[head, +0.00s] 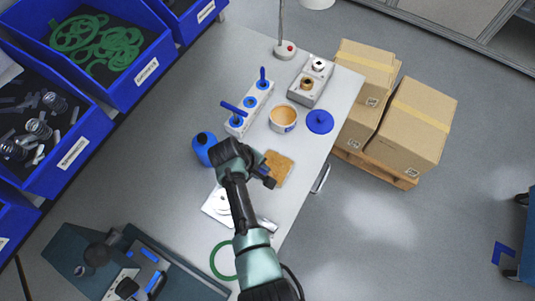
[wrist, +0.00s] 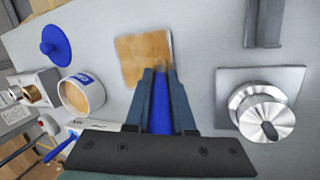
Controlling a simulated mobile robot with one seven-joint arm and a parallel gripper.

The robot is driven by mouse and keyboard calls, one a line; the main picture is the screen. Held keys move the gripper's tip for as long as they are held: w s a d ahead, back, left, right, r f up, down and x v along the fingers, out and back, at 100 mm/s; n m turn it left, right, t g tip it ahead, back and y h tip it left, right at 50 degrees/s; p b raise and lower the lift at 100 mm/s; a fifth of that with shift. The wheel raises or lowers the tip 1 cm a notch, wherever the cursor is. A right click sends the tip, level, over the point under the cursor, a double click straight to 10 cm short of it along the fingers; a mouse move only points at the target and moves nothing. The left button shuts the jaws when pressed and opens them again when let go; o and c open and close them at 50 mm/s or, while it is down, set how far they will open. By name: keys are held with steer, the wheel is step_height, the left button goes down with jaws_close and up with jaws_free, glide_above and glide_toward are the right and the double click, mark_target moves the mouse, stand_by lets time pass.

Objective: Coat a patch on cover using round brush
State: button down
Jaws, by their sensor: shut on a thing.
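My gripper (head: 266,176) is shut on the blue-handled round brush (wrist: 182,108), which shows between the fingers in the wrist view (wrist: 163,80). The brush tip is mostly hidden and blurred. It overlaps the edge of a tan square pad (wrist: 130,58), which also lies beside the gripper in the head view (head: 280,168); I cannot tell whether they touch. A pale square plate with a shiny round metal part (wrist: 262,112), probably the cover, lies to the right of the fingers. In the head view this plate (head: 212,209) is partly hidden by my arm.
An open tub of tan paste (head: 284,116) stands near a blue lid (head: 320,121). A white rack (head: 236,128) holds blue-handled tools. A grey block with round fittings (head: 300,88) is behind. Blue bins (head: 100,100) line the left.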

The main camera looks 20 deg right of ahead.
steer(key=shift+w+a+f+b, duration=0.2)
steer(key=shift+w+a+b, duration=0.8)
steer(key=shift+w, duration=0.15)
steer(key=shift+w+a+r, duration=0.15)
steer(key=shift+w+a, duration=0.15)
steer(key=shift+w, duration=0.05)
steer(key=shift+s+d+r+p, duration=0.25)
steer(key=shift+s+d+p, duration=0.45)
steer(key=shift+p, duration=0.2)
steer(key=shift+s+d+p, duration=0.4)
steer(key=shift+s+p, duration=0.1)
steer(key=shift+s, duration=0.15)
steer(key=shift+s+d+f+p, duration=0.1)
steer(key=shift+s+d+p, duration=1.25)
steer(key=shift+s, duration=0.4)
steer(key=shift+d+f, duration=0.1)
steer(key=shift+w+a+f+b, duration=0.15)
steer(key=shift+w+a+b, duration=0.7)
steer(key=shift+w+b, duration=0.2)
steer(key=shift+w+a+b, duration=0.75)
steer(key=shift+w+a, duration=0.1)
steer(key=shift+w, duration=0.2)
steer(key=shift+w+a+b, duration=0.7)
steer(key=shift+w+a, duration=0.15)
steer(key=shift+w, duration=0.15)
